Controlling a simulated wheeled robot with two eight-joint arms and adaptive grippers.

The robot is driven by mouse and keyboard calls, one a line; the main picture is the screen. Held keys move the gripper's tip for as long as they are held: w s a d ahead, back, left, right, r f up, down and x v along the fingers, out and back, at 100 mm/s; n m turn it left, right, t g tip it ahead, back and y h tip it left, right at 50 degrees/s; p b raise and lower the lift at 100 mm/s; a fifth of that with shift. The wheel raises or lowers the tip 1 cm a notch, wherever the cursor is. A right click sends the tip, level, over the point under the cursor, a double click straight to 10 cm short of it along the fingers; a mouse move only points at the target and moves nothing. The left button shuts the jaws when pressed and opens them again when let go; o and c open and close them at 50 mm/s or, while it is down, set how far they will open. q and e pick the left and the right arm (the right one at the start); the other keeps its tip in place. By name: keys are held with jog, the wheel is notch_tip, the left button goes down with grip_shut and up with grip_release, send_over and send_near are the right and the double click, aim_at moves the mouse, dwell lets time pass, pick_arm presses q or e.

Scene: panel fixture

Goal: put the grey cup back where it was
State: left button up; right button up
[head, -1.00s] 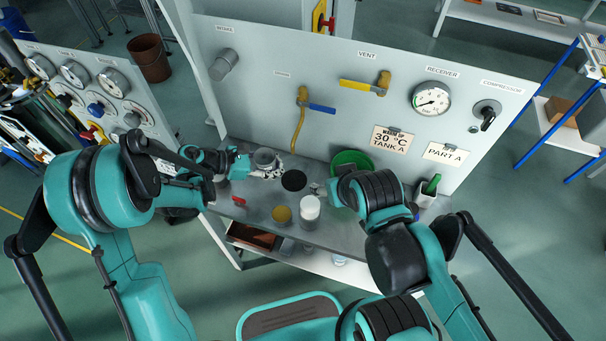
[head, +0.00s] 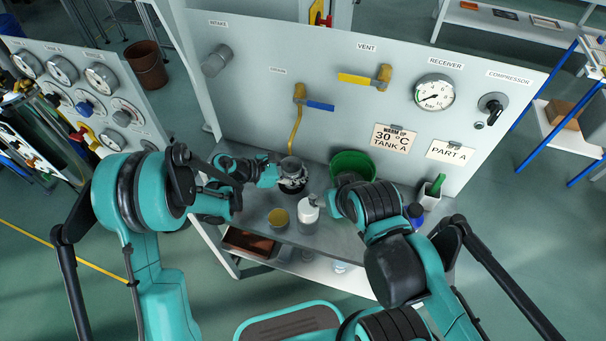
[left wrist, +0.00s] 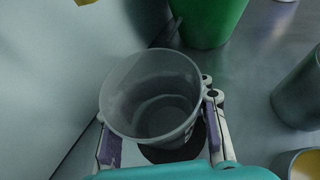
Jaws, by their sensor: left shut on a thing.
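The grey cup (head: 291,163) is upright over the workbench shelf. It also shows in the left wrist view (left wrist: 150,90), where I look into its open top and see it empty. My left gripper (head: 291,182) is shut on the cup, with a finger on each side in the left wrist view (left wrist: 163,135). A black round spot (left wrist: 178,152) lies on the shelf right under the cup, partly hidden by it. I cannot tell whether the cup's base touches it. My right gripper is hidden behind its own arm in the head view.
A green bucket (head: 352,163) stands to the right of the cup. The upright panel (head: 240,100) with a yellow pipe (head: 295,130) rises close behind.

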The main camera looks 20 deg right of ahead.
pick_arm(q)
jog(key=shift+a, duration=0.1)
jog(key=shift+f, duration=0.15)
jog(key=o, duration=1.4)
jog(key=shift+r, duration=0.2)
jog(key=shift+a+r+p, duration=0.2)
jog(key=shift+a+p, duration=0.05)
jog(key=shift+p, duration=0.05)
jog(key=p+v, duration=0.3)
jog(key=v, duration=0.8)
jog(key=shift+a, duration=0.2)
